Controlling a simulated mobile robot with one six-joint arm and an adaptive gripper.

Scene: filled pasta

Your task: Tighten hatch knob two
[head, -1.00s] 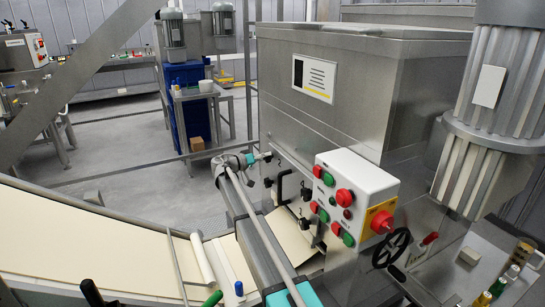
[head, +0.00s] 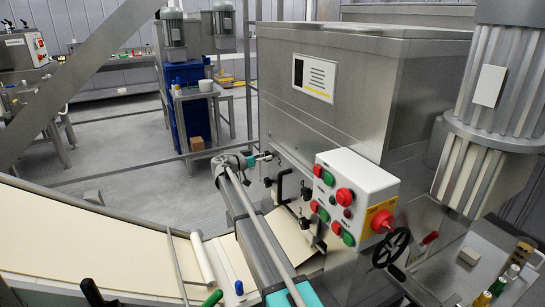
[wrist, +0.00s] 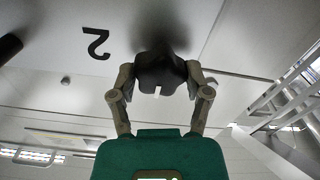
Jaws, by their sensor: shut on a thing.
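The black lobed hatch knob two (wrist: 162,70) is in the upper middle of the wrist view, against a pale metal panel with a black "2" (wrist: 96,44) beside it. A light mark shows on the knob's near face. My gripper (wrist: 161,82) is shut on this knob, with one finger on each side. In the head view my gripper (head: 263,157) reaches the front left of the steel machine (head: 350,80). The knob is too small there to make out clearly between the fingers.
A white control box (head: 355,195) with red and green buttons juts out to the right. A pale dough sheet (head: 100,250) lies at lower left.

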